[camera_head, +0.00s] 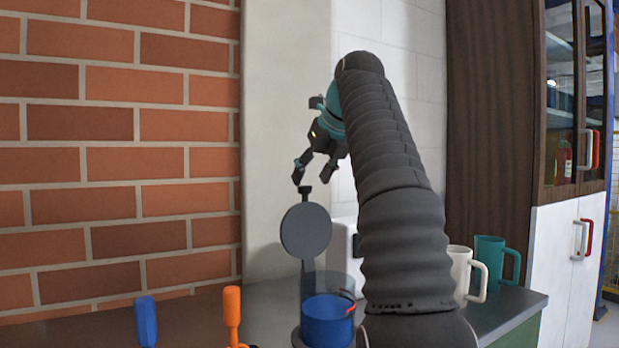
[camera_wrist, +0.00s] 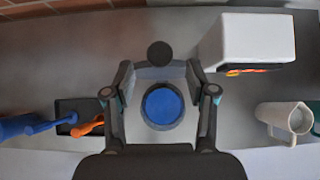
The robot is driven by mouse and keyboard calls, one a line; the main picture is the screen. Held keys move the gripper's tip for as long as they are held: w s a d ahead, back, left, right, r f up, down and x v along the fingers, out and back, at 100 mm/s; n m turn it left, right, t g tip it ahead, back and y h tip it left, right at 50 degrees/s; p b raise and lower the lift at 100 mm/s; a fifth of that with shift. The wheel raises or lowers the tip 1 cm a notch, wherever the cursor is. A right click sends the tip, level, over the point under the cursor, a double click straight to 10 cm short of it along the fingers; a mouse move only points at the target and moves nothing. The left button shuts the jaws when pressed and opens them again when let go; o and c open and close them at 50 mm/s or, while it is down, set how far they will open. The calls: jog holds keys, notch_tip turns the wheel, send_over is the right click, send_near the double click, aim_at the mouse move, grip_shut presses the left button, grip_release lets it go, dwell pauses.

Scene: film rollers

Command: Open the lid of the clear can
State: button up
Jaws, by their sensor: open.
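The clear can (camera_head: 341,281) stands on the counter with blue contents (camera_head: 327,318) inside. Its round dark grey lid (camera_head: 306,231) stands upright above the rear rim, open, with a small knob (camera_head: 305,191) at its top. My gripper (camera_head: 312,178) is open and empty, just above the lid, with one fingertip close to the knob; I cannot tell whether they touch. In the wrist view, my gripper's fingers (camera_wrist: 159,70) are spread either side of the can, whose blue contents (camera_wrist: 162,106) show uncovered. The round dark knob (camera_wrist: 159,54) shows beyond them.
A white box-shaped appliance (camera_wrist: 258,42) stands to the right behind the can. A white mug (camera_head: 463,273) and a teal mug (camera_head: 492,260) stand further right. Blue (camera_head: 146,320) and orange (camera_head: 232,312) handled tools are at left. A brick wall (camera_head: 120,150) is behind.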

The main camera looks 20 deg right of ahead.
jog(key=s+d, duration=0.1)
jog(key=s, duration=1)
jog(key=shift+s+d, duration=0.15)
jog(key=shift+d, duration=0.2)
